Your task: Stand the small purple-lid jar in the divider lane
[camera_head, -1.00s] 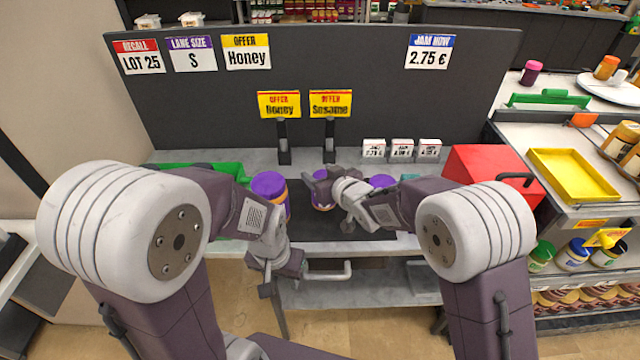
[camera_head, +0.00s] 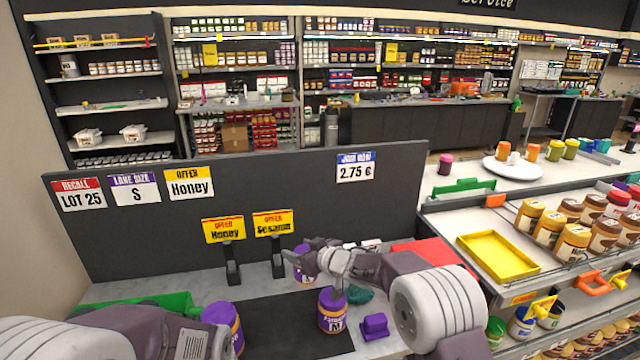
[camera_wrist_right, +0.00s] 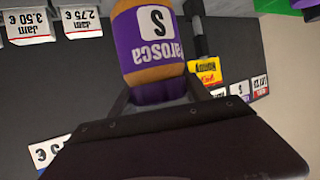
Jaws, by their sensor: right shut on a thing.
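My right gripper (camera_head: 308,258) is shut on a small jar (camera_head: 303,272) with a purple label, held above the dark mat in the head view. In the right wrist view the jar (camera_wrist_right: 158,45) shows a purple label with a white "S" panel; its lettering appears upside down. A purple-lid jar marked "N" (camera_head: 332,313) stands on the mat, in front of the held jar. Another purple-lid jar (camera_head: 222,322) stands further left, partly hidden by my left arm. My left gripper is out of view. A "Lane size S" sign (camera_head: 135,189) hangs on the dark panel.
A purple block-like object (camera_head: 375,325) and a red box (camera_head: 425,255) are at the counter's right. On the side counter are a green divider (camera_head: 466,188), a yellow tray (camera_head: 497,256) and several jars. Honey (camera_head: 223,229) and Sesame (camera_head: 273,223) signs stand behind the mat.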

